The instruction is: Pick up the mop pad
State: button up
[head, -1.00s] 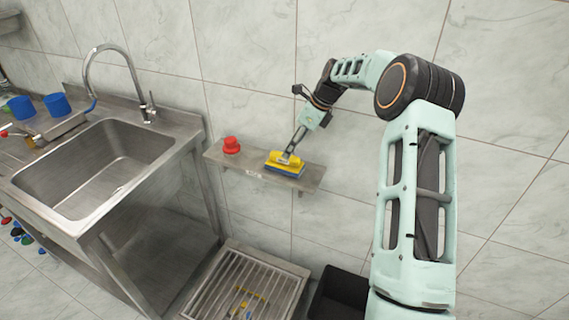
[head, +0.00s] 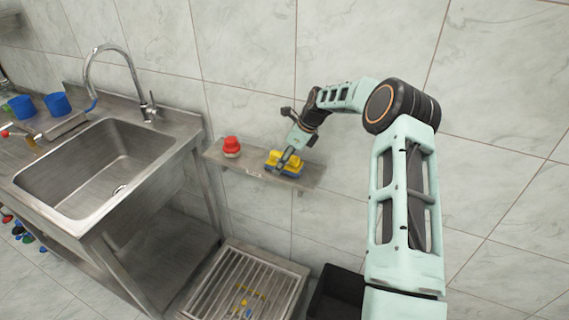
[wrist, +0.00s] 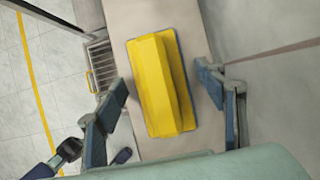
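The mop pad (head: 285,163) is a yellow block on a blue base, lying on the small metal wall shelf (head: 246,166). In the wrist view the mop pad (wrist: 161,84) lies lengthwise between my fingers. My gripper (wrist: 163,88) is open, one finger on each side of the pad, with a visible gap on both sides. In the head view my gripper (head: 287,161) is at the pad and covers part of it. I cannot tell how far above the shelf the fingertips are.
The tiled wall is close behind the shelf. A steel sink (head: 100,170) is at the left. A floor grate (head: 240,290) and a black bin (head: 337,296) are below.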

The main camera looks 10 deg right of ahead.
jog(key=c, duration=1.2)
jog(key=shift+r, duration=0.15)
jog(key=shift+r, duration=0.65)
jog(key=shift+s+r+b, duration=0.45)
jog(key=shift+s+r, duration=1.45)
jog(key=shift+s, duration=0.45)
jog(key=shift+s+r+b, duration=0.45)
jog(key=shift+s+r, duration=1.5)
jog(key=shift+s, duration=0.35)
jog(key=shift+s+r+b, duration=0.45)
jog(key=shift+s+r, duration=1.45)
jog(key=shift+s, duration=0.45)
